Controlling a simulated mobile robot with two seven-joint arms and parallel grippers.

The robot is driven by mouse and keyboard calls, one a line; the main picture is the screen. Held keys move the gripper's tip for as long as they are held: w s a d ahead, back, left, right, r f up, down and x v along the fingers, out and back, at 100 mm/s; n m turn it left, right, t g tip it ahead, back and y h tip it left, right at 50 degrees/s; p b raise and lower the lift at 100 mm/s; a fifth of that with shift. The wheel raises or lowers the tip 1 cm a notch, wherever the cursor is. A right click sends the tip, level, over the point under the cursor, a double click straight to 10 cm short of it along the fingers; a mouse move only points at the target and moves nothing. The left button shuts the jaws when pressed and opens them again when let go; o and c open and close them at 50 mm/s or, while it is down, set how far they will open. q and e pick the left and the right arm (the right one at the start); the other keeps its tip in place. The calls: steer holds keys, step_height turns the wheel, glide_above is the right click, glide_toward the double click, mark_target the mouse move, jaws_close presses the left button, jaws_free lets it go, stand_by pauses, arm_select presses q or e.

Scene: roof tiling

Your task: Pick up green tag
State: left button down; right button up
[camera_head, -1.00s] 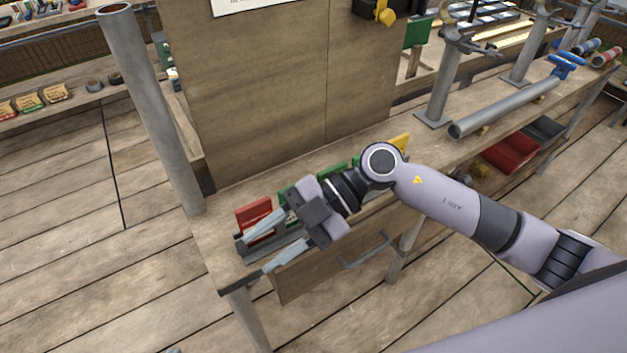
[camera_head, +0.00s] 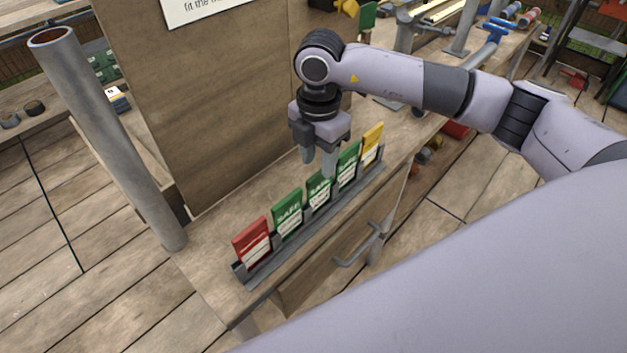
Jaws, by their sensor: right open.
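Three green tags stand upright in a dark grey rack (camera_head: 318,222) along the bench's front edge: a left one (camera_head: 287,214), a middle one (camera_head: 318,190) and a right one (camera_head: 348,166). The left one shows the word "SAFE". My right gripper (camera_head: 319,167) points down, open and empty, at the top of the middle green tag. One finger is behind the row; the other overlaps the gap between the middle and right green tags. I cannot tell whether it touches a tag. My left gripper is not in view.
A red tag (camera_head: 252,243) stands at the rack's left end and a yellow tag (camera_head: 372,146) at its right end. A wooden panel (camera_head: 200,110) rises behind the bench. A grey post (camera_head: 110,140) stands at left. A handle (camera_head: 358,248) sticks out below the bench top.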

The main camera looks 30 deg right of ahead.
mark_target(319, 181)
steer(key=f, duration=0.3)
steer(key=f+p, duration=0.1)
steer(key=f, duration=0.2)
steer(key=shift+s+d+f, duration=0.15)
steer(key=shift+s+f, duration=0.05)
steer(key=shift+f, duration=0.05)
jaws_close()
